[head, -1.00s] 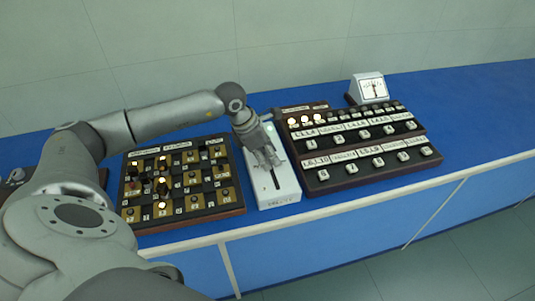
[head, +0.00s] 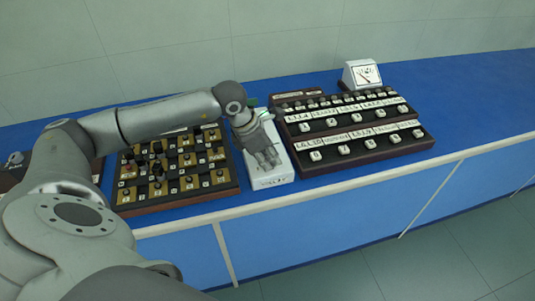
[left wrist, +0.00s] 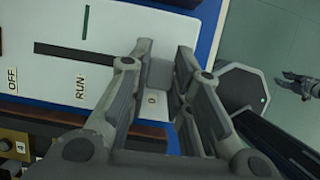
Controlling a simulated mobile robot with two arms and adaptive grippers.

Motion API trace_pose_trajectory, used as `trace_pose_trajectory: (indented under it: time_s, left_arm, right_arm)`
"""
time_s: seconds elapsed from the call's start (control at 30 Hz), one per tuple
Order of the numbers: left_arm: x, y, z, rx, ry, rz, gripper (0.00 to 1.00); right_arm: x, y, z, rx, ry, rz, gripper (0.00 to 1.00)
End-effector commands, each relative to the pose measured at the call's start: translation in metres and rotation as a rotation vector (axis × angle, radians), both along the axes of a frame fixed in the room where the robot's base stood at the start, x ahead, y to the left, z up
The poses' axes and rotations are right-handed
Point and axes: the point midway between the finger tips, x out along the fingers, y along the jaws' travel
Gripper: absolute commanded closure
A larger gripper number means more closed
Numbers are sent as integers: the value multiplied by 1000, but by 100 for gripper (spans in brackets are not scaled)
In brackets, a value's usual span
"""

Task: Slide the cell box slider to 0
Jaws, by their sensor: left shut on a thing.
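The cell box (head: 271,182) is a white box on the blue bench in the head view. In the left wrist view its white top (left wrist: 60,25) shows a dark slot and the labels OFF, RUN and 0. My left gripper (head: 267,163) is over the near part of the box. In the left wrist view its fingers (left wrist: 160,85) are shut on the grey slider knob (left wrist: 159,72), next to the 0 label (left wrist: 152,99). The fingers hide part of the slot. My right gripper (left wrist: 301,86) shows small at the right edge of the left wrist view, its jaws unclear.
A dark panel with knobs (head: 185,203) stands close left of the cell box. A stepped panel with white keys (head: 345,166) stands close right. A white meter (head: 362,74) is behind it. The blue bench top (head: 470,90) is clear at the right.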

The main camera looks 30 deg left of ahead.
Motion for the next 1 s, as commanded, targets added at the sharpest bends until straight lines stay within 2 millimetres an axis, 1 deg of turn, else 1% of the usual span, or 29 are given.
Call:
trace_pose_trajectory:
  time_s: [0.03, 0.1, 0.27, 0.3, 0.47, 0.67, 0.8, 0.87, 0.97, 1.0]
  left_arm:
    - [-5, -9, 0, -17, 9, -11, 100]
    - [-5, -10, 1, -19, 11, -12, 100]
    - [-5, -10, 0, -19, 12, -12, 100]
    - [-5, -10, 0, -19, 13, -13, 79]
    - [-5, -10, 0, -17, 12, -12, 59]
    - [-4, -8, 1, -14, 8, -10, 59]
    - [-4, -7, 3, -13, 6, -9, 59]
    - [-5, -6, 7, -14, 5, -9, 59]
    - [-8, -1, 20, -11, 3, -8, 59]
    - [-10, 0, 27, -12, 2, -9, 59]
  right_arm:
    - [-3, -5, 0, -6, 5, 1, 60]
    - [-2, -8, 0, -10, 4, 2, 60]
    - [7, 0, 1, 0, -9, 0, 60]
    - [8, 3, 1, 4, -12, -2, 60]
    - [11, 15, 1, 19, -17, -5, 60]
    - [10, 14, 1, 17, -16, -5, 60]
    - [6, 4, 1, 5, -8, -2, 60]
    - [6, 4, 1, 6, -9, -1, 60]
    - [6, 5, 1, 7, -9, -1, 60]
    - [7, 6, 1, 7, -9, -1, 60]
